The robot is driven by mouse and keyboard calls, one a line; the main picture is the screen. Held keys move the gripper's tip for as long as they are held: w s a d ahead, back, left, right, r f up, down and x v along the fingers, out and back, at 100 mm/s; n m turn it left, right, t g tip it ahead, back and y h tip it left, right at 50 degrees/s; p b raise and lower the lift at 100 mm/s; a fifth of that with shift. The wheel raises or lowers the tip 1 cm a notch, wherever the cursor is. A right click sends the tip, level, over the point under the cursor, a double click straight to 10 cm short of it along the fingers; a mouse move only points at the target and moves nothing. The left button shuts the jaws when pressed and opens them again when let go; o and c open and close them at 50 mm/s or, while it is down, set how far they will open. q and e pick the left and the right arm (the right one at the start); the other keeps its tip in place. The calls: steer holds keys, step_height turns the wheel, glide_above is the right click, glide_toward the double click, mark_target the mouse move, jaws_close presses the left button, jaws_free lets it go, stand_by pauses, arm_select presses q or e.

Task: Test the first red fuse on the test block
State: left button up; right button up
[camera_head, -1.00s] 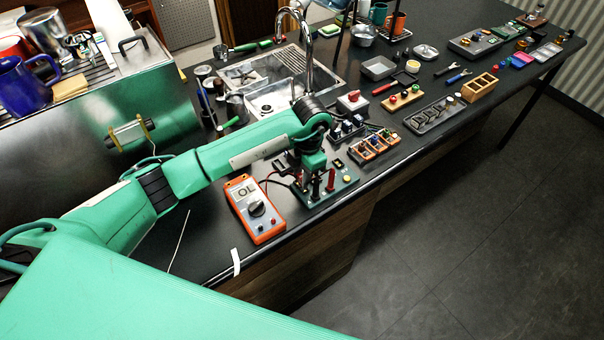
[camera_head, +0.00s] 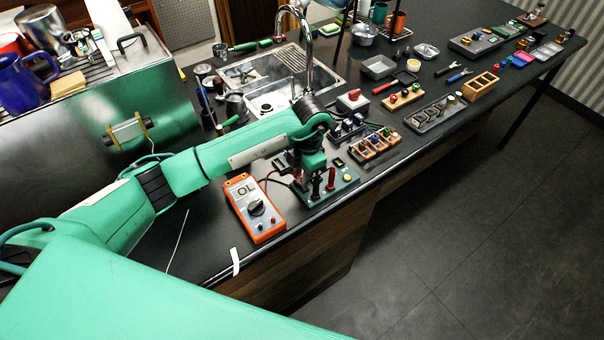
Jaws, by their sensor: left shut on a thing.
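My left gripper (camera_head: 309,186) points down over the green test block (camera_head: 343,186), which lies near the front edge of the counter. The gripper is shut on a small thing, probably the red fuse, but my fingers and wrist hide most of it. I cannot tell whether it touches the block's contacts. A red post (camera_head: 331,178) stands on the block just right of the fingers. The orange multimeter (camera_head: 255,208) lies left of the block, and its display reads "OL". My right gripper is not in view.
An orange-fronted rack (camera_head: 375,146) with several coloured parts stands right of the block. A red-button box (camera_head: 353,100) and a sink (camera_head: 272,98) lie behind. A steel machine (camera_head: 100,110) stands at the left. The counter's front edge is close.

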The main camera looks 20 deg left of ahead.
arm_select(q)
steer(key=shift+f+b, duration=0.25)
steer(key=shift+b, duration=0.15)
stand_by(0.7)
stand_by(0.3)
stand_by(0.8)
stand_by(1.2)
steer(key=shift+r+p, duration=1)
steer(key=shift+r, duration=1.5)
